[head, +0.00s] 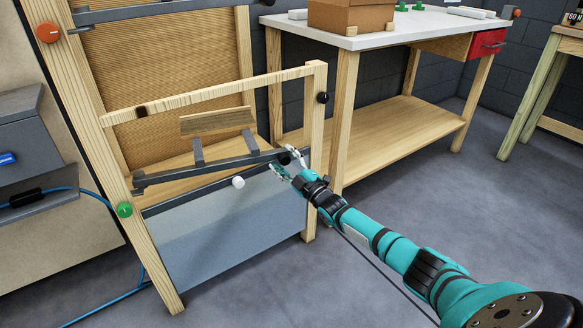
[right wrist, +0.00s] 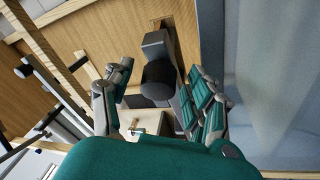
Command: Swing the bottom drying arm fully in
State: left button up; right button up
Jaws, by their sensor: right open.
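The bottom drying arm (head: 215,170) is a dark grey bar low on the wooden frame. It runs from the left post to near the right post, with two short grey uprights. A black knob (head: 284,158) is at its right end. My right gripper (head: 286,160) is open at that end. In the right wrist view the knob (right wrist: 158,78) sits between the parted fingers of the gripper (right wrist: 160,92); I cannot tell whether they touch it. Whether the bar lies fully against the frame is unclear. My left gripper is not in view.
A thin wooden piece (head: 217,122) shows above the uprights. The wooden frame's right post (head: 314,110) stands close beside my right gripper. A workbench (head: 400,28) stands behind right; the floor at right is clear.

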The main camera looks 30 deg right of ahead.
jog(key=v, duration=1.1)
jog(key=shift+s, duration=0.35)
jog(key=shift+f, duration=0.15)
jog(key=shift+c, duration=0.3)
